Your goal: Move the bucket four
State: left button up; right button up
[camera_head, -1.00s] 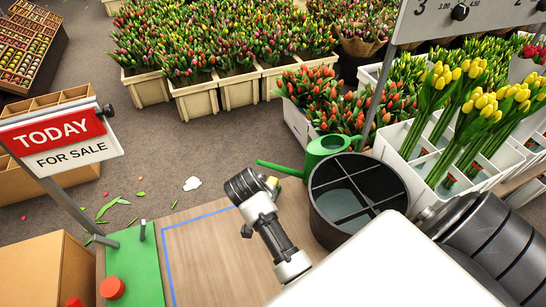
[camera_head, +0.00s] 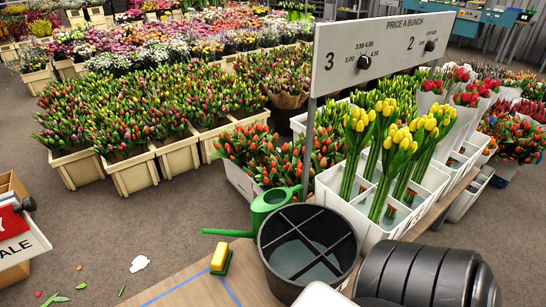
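A round black bucket (camera_head: 268,240) stands on the wooden table, open at the top. A cross divider splits its inside into four compartments, which look empty. A white price board (camera_head: 375,58) stands behind and to the right of it, marked 3 and 2 with black knobs. A white divided crate (camera_head: 378,226) at the right holds upright yellow tulip bunches (camera_head: 392,150), with some of its compartments empty of bunches. No bucket in view carries a readable number four. Neither of my grippers is in view; only parts of my arm show at the bottom right.
A green watering can (camera_head: 264,207) stands right behind the black bucket. A yellow-topped block (camera_head: 221,256) sits left of it, near blue tape (camera_head: 172,291) on the table. Crates of red-orange tulips (camera_head: 262,155) stand behind. Grey floor (camera_head: 110,235) is open at left.

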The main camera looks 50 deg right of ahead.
aim_at(299, 245)
jog(key=k+j, duration=0.15)
jog(key=j, duration=0.15)
jog(key=k+j, duration=0.1)
jog(key=j, duration=0.2)
jog(key=z, duration=0.45)
jog(key=i+l+z, duration=0.1)
jog(key=z, duration=0.75)
jog(key=i+z, duration=0.1)
jog(key=z, duration=0.3)
jog(key=i+z, duration=0.2)
jog(key=k+l+u, duration=0.15)
